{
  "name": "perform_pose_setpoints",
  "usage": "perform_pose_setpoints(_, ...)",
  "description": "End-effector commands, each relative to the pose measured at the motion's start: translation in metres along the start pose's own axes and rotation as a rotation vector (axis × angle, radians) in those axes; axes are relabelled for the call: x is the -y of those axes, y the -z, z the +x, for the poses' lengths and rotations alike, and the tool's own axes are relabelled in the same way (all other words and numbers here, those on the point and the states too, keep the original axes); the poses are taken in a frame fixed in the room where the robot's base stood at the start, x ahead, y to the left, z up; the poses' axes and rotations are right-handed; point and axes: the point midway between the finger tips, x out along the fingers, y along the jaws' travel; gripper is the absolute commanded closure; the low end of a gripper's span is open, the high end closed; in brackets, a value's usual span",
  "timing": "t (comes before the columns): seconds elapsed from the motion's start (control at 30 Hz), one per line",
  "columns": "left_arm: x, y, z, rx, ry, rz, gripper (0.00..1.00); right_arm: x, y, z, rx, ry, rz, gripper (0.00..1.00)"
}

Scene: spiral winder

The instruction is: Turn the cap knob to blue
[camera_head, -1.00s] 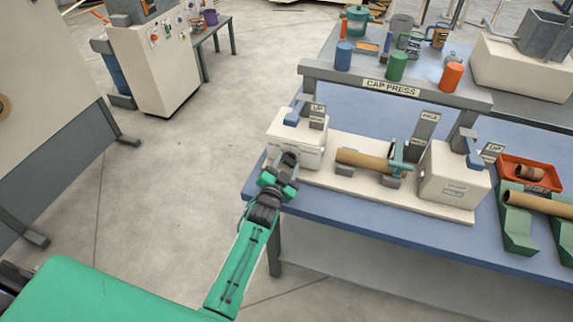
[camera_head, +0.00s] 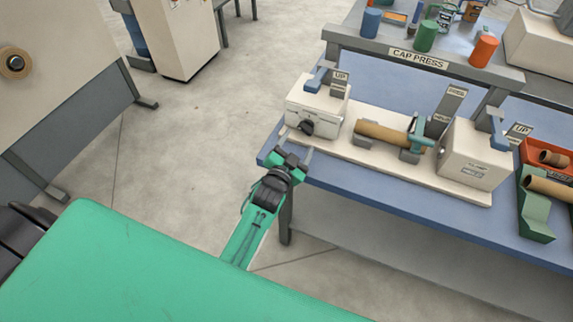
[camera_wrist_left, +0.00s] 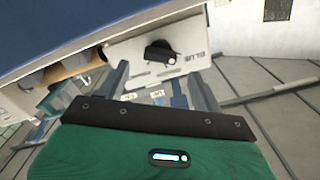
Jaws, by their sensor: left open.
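I cannot tell for sure which colour the knob points to. My left gripper (camera_head: 296,146) is open and empty, in front of and a little below the knob, apart from it. Its two fingers show below the knob in the wrist view (camera_wrist_left: 160,88). My right gripper is not in view.
A brown tube (camera_head: 385,133) lies across the press, with a white box (camera_head: 470,155) at its right end. Blue (camera_head: 371,20), green (camera_head: 425,36) and orange (camera_head: 484,51) cylinders stand on the shelf behind.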

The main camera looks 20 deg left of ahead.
Motion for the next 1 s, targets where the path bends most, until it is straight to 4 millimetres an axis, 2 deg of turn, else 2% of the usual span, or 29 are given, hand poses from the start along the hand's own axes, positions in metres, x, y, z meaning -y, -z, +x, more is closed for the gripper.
perform_pose_setpoints(0.2, -0.002, -0.002, -0.042, 0.001, -0.001, 0.0, 0.33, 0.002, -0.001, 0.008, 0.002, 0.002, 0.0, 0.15)
perform_pose_setpoints(0.43, -0.001, -0.001, -0.072, 0.0, -0.001, -0.001, 0.33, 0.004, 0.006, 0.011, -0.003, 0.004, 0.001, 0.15)
perform_pose_setpoints(0.6, 0.0, 0.0, -0.082, 0.0, 0.0, -0.001, 0.33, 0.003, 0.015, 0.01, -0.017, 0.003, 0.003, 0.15)
perform_pose_setpoints(1.0, 0.0, 0.0, -0.083, 0.0, 0.0, 0.0, 0.33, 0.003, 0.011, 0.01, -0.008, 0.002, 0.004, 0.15)
